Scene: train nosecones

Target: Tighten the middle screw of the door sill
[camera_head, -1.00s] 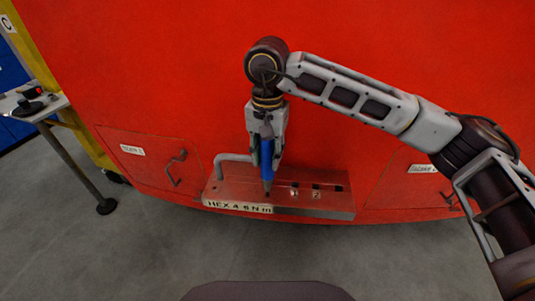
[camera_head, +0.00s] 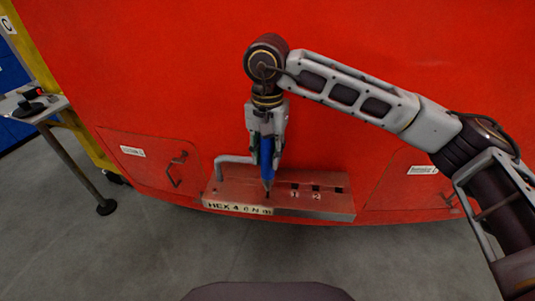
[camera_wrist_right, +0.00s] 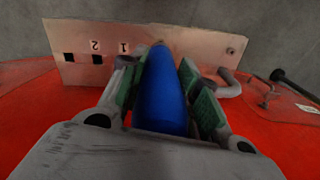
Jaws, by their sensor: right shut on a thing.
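The door sill (camera_head: 330,210) is a flat metal step on the lower front of the red nosecone, with a "HEX 4 6 N m" label on its front edge. My right gripper (camera_head: 266,150) is shut on a blue screwdriver (camera_head: 267,170). It holds the tool nearly upright, tip down at the sill's top, left of the marks 1 and 2. The tip appears to meet the sill where the middle screw would be; the screw itself is hidden. In the right wrist view the blue handle (camera_wrist_right: 160,95) sits between the green finger pads, and the sill (camera_wrist_right: 200,65) lies beyond. My left gripper is out of view.
A grey bent handle (camera_head: 232,159) rises at the sill's left end. Dark square holes (camera_head: 316,188) lie right of the tool. Hatches with handles flank the sill (camera_head: 150,155). A small side table (camera_head: 35,108) stands at far left. The grey floor in front is clear.

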